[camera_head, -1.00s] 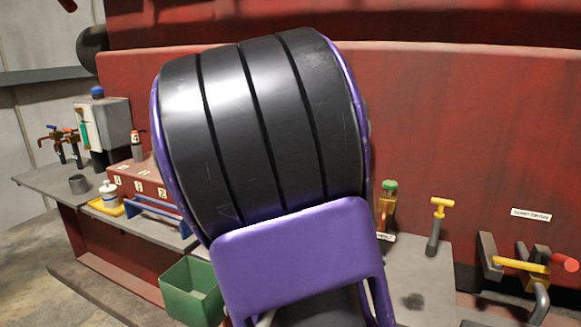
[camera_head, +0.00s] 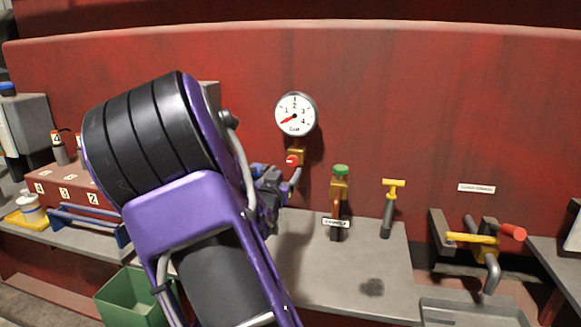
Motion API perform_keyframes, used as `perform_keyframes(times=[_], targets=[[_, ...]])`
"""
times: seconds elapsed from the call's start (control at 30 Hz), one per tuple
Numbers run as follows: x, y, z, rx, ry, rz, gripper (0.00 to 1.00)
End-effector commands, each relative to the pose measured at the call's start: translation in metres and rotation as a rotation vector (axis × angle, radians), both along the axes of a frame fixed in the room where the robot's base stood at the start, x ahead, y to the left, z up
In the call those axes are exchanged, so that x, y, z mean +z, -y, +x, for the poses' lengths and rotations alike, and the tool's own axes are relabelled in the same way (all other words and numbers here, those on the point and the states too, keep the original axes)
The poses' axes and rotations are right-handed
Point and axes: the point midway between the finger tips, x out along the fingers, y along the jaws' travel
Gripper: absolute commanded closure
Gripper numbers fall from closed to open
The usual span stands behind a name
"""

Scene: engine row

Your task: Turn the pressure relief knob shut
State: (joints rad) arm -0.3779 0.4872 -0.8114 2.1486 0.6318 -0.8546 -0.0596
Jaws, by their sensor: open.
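A small red knob (camera_head: 293,160) sits on a brass fitting (camera_head: 297,152) right under a round white pressure gauge (camera_head: 295,115) on the red wall. It carries no label that I can read; its place under the gauge fits the pressure relief knob. The gauge's red needle points to the lower left. My gripper (camera_head: 283,190) shows small and dark at the end of my purple arm, just below and left of the red knob in the picture. It is open; its fingertips are hard to make out. I see no contact with the knob.
A brass valve with a green cap (camera_head: 340,170) and a white label stands right of the gauge. A yellow T-handle (camera_head: 393,184) and a yellow lever with a red end (camera_head: 472,238) are further right. A grey bench (camera_head: 330,285) lies below; a green bin (camera_head: 135,297) is at lower left.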

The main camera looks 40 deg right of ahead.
Motion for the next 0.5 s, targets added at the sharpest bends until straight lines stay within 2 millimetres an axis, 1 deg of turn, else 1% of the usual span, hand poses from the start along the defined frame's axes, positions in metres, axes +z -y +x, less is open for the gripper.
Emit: perform_keyframes(times=[0.03,0.2,0.4,0.5], targets=[[-0.001,0.01,0.007,-0.003,-0.001,-0.003,0.29],[-0.001,0.034,0.028,-0.002,-0.002,-0.003,0.29],[0.0,0.051,0.043,0.0,0.0,-0.001,0.29],[0.0,0.054,0.046,0.001,-0.001,-0.001,0.29]])
